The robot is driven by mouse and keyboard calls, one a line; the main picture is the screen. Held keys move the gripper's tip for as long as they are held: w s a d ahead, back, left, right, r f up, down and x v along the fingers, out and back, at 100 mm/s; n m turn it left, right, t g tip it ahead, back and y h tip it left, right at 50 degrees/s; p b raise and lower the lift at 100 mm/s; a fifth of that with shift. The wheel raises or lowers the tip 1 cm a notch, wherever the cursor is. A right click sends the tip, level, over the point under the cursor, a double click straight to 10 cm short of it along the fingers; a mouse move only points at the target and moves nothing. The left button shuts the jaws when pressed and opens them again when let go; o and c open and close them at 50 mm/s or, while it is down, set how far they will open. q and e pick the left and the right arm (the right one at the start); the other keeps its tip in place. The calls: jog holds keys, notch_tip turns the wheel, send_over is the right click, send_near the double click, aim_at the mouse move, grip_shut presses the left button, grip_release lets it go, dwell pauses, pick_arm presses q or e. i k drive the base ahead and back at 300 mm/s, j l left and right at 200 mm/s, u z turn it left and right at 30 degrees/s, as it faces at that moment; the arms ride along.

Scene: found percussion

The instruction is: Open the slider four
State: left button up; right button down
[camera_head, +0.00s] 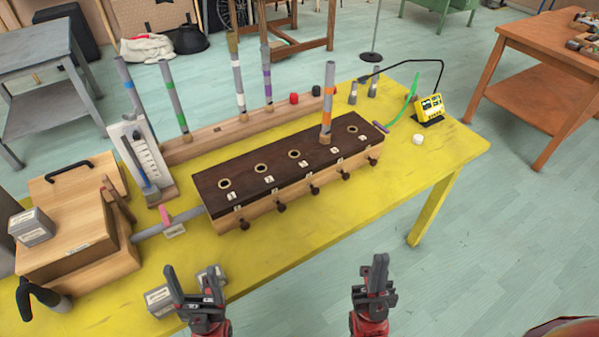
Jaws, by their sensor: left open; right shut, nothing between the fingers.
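A long wooden box with a dark top (212,185) lies on the yellow table (440,160). Its top has a row of round holes with small number labels. Along the front face is a row of dark slider knobs; the fourth from the left (345,175) sits below the label that looks like 4. All the knobs stick out about alike. A grey pipe with orange bands (328,100) stands upright in the fourth hole. My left gripper (192,276) is open and empty, low at the front. My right gripper (371,276) is shut and empty, in front of the table and away from the knobs.
Behind the box, a wooden rack (220,133) holds several banded pipes. A wooden bellows-like box (75,225) stands at left, joined by a grey pipe. Small grey blocks (160,300) lie near my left gripper. A yellow meter (431,107) stands at right.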

aim_at(346, 176)
jog(key=i+l, duration=0.1)
jog(key=l, duration=0.3)
jog(key=i+l+z, duration=0.1)
jog(key=l, duration=0.3)
jog(key=i+l, duration=0.1)
jog(key=l, duration=0.3)
jog(key=i+l+z, duration=0.1)
jog(key=i+l, duration=0.1)
jog(key=l, duration=0.05)
